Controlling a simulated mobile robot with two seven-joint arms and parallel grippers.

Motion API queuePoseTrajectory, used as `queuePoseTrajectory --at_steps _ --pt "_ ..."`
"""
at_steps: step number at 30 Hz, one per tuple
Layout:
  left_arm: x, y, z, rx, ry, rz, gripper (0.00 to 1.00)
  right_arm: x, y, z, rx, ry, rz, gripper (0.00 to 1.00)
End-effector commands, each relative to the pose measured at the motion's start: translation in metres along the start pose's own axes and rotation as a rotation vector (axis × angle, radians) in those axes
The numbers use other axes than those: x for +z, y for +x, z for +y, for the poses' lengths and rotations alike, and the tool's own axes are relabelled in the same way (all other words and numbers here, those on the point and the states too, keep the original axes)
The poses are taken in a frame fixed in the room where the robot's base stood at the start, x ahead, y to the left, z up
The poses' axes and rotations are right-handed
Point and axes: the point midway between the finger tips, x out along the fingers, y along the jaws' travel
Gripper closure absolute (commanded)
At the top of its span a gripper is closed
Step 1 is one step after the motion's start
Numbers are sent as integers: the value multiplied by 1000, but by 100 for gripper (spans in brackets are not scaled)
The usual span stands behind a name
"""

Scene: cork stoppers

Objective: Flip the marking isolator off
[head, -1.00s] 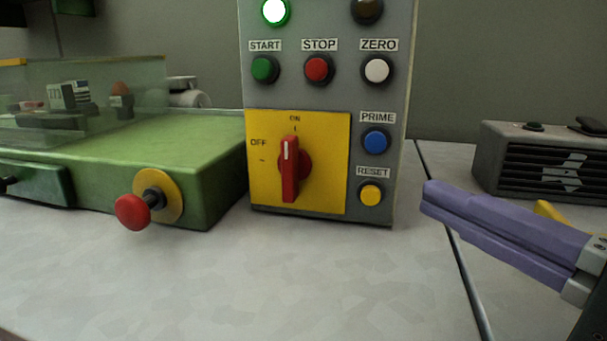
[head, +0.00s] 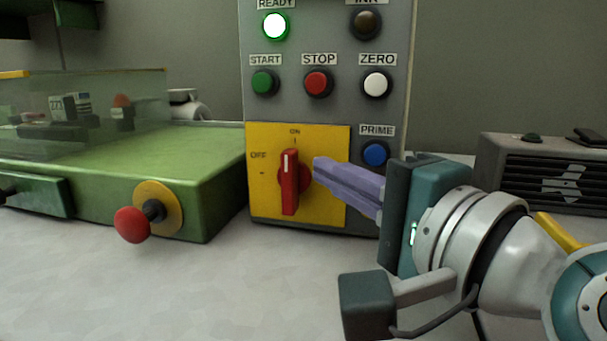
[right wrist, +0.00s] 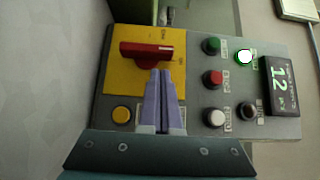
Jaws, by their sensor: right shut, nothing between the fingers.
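The isolator is a red rotary handle (head: 290,182) on a yellow plate (head: 265,205) on the grey control panel. The handle stands upright, its white mark toward ON; OFF is printed at its left. My right gripper (head: 318,170) has its purple fingers shut and empty, with the tips just right of the handle in the head view. In the right wrist view the handle (right wrist: 147,50) lies across the picture and the closed fingertips (right wrist: 160,75) are beside its right part. I cannot tell whether they touch it. My left gripper is not in view.
START (head: 264,83), STOP (head: 317,83), ZERO (head: 376,84) and PRIME (head: 375,153) buttons surround the plate. The yellow RESET button (right wrist: 121,115) is close to the fingers. A green machine with a red knob (head: 132,224) stands left, a grey vented box (head: 545,170) right.

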Motion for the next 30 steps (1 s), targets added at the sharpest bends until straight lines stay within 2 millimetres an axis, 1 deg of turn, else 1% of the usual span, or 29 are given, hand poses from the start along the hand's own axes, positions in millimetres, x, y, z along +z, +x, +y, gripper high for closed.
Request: queuePoseTrajectory --at_steps 3,6,17,20,24,30 --pt "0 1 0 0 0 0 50 8 7 0 0 2 0 100" --pt "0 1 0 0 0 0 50 10 10 0 0 -1 0 100" --pt "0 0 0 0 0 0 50 10 10 0 1 -2 1 100" --pt "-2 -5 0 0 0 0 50 10 10 -2 8 -8 1 100" --pt "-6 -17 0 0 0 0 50 10 10 -5 31 -30 0 100" --pt "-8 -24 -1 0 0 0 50 10 10 -5 49 -50 1 100"
